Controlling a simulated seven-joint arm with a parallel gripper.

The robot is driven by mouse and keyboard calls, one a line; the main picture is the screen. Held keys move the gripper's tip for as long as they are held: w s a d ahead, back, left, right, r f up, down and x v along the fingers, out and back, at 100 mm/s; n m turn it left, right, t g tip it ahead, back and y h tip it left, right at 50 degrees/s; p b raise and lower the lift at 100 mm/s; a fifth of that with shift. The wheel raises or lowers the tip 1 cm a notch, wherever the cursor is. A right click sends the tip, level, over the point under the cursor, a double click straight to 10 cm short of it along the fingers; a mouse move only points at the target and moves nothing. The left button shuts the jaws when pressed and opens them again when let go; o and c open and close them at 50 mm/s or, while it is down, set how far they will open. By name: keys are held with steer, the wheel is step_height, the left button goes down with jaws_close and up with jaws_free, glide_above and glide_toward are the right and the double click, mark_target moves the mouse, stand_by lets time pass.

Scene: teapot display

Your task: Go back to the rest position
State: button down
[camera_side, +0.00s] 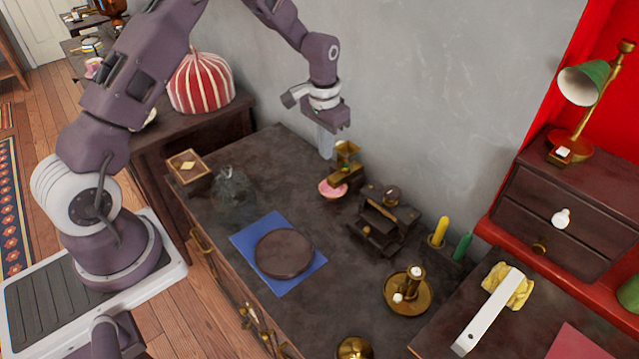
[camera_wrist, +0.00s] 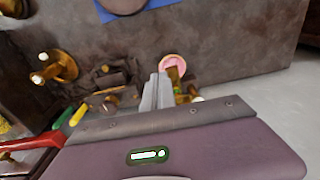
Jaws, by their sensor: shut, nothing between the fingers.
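My gripper (camera_side: 326,143) is raised over the back edge of the dark table, by the grey wall. Its fingers point down and are shut with nothing between them. In the wrist view the closed fingers (camera_wrist: 157,92) show at the middle, above the purple gripper body. A small brass object with a pink dish (camera_side: 333,188) stands just below and to the right of the fingertips. The pink dish (camera_wrist: 174,65) also shows beside the fingers in the wrist view. I cannot tell the exact gap between the fingers and the brass object.
A dark round slab (camera_side: 284,254) lies on a blue mat (camera_side: 309,283). A dark stand (camera_side: 382,222), a brass candle holder (camera_side: 407,304) and yellow and green candles (camera_side: 439,231) are to the right. A red striped dome (camera_side: 201,84) is at the left.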

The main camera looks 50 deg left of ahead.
steer(key=s+d+r+t, duration=0.1)
steer(key=s+d+r, duration=0.2)
steer(key=s+r, duration=0.5)
steer(key=s+d+r+t, duration=0.1)
steer(key=s+d+r, duration=0.2)
steer(key=r, duration=0.9)
steer(key=s+d+r+t, duration=0.1)
steer(key=s, duration=0.9)
steer(key=s+d+r+t, duration=0.2)
steer(key=s, duration=0.8)
steer(key=shift+s+d+r, duration=0.2)
steer(key=shift+s+d, duration=0.05)
steer(key=shift+s, duration=0.1)
